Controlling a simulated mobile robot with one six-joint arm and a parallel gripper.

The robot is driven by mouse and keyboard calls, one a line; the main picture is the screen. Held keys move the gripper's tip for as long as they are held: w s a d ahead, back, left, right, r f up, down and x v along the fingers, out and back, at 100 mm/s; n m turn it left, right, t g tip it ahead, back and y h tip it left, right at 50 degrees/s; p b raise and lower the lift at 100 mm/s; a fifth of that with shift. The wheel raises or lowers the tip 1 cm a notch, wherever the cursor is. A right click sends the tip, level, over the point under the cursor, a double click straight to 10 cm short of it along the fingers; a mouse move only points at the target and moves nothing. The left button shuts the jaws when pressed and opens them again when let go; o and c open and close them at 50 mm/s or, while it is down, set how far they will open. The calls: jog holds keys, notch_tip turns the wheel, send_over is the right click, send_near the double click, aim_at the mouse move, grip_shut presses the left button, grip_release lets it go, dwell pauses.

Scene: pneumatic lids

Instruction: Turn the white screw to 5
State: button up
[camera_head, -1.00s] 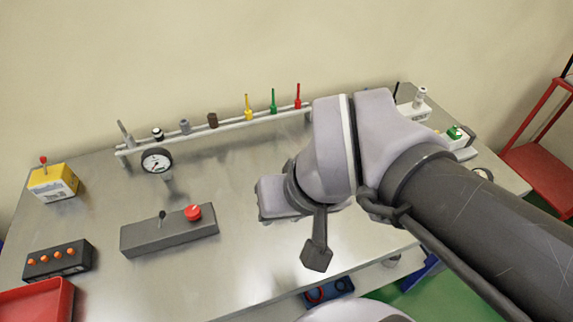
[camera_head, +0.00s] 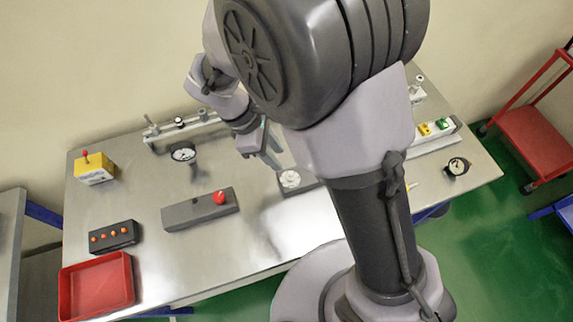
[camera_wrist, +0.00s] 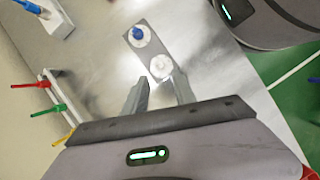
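The white screw (camera_head: 289,179) is a round, ridged white knob on a dark plate in the middle of the table. In the wrist view, the white screw (camera_wrist: 161,66) sits beside a blue knob (camera_wrist: 138,35) on the same plate (camera_wrist: 148,47). My gripper (camera_head: 272,160) is just left of and above the white screw in the head view. In the wrist view, my gripper (camera_wrist: 160,82) is open, its two fingers apart with nothing between them. The white screw shows just past the fingertips. The number it points to is too small to read.
A grey box with a red button (camera_head: 219,197), a pressure gauge (camera_head: 183,154), an orange-button box (camera_head: 114,236) and a red tray (camera_head: 97,287) stand to the left. A rail with valves (camera_head: 205,120) runs along the back. My arm hides much of the right side.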

aim_at(290, 172)
jog(key=b+x, duration=0.2)
jog(key=x, duration=0.5)
jog(key=shift+f, duration=0.15)
grip_shut()
